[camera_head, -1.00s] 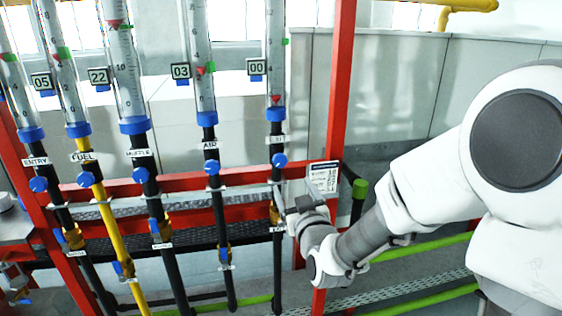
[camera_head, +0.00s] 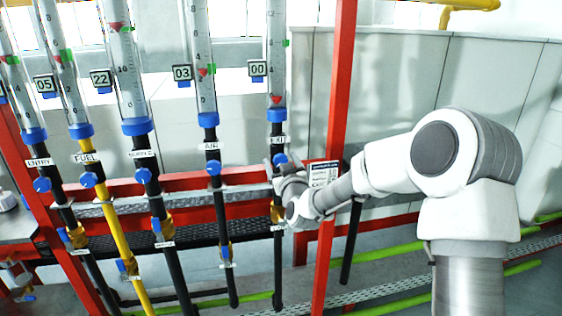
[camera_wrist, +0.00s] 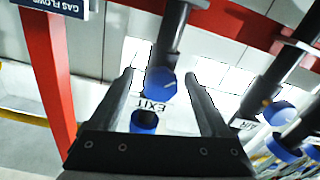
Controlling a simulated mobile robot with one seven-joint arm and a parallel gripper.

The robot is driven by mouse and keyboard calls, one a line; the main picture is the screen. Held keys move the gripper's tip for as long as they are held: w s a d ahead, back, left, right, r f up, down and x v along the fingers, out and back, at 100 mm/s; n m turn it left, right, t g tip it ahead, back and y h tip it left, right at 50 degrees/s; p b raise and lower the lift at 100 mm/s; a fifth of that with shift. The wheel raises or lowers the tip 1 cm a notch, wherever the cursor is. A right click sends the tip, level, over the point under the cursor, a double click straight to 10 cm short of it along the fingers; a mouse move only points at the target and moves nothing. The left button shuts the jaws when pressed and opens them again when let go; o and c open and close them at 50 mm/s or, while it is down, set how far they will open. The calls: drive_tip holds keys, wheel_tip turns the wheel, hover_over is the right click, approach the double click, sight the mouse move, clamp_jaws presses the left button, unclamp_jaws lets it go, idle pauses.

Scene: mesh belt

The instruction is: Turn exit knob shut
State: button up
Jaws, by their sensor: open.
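The blue exit knob (camera_head: 280,159) sits on the black pipe just below the EXIT label (camera_head: 278,141). My gripper (camera_wrist: 159,75) is open, one finger on each side of the knob, with visible gaps. I cannot tell how deep the knob sits between them. In the head view, my gripper (camera_head: 273,168) is right at the knob and partly covers the pipe below it.
The AIR knob (camera_head: 214,168) and its pipe stand to the left, followed by several similar flow tubes. A red post (camera_head: 335,110) with a white notice (camera_head: 323,174) stands close on the right. A red crossbar (camera_head: 190,182) runs behind the pipes.

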clamp_jaws()
idle(0.5)
drive_tip(key=shift+f+m+b, duration=0.1)
drive_tip(key=shift+m+b, duration=0.2)
drive_tip(key=shift+b, duration=0.2)
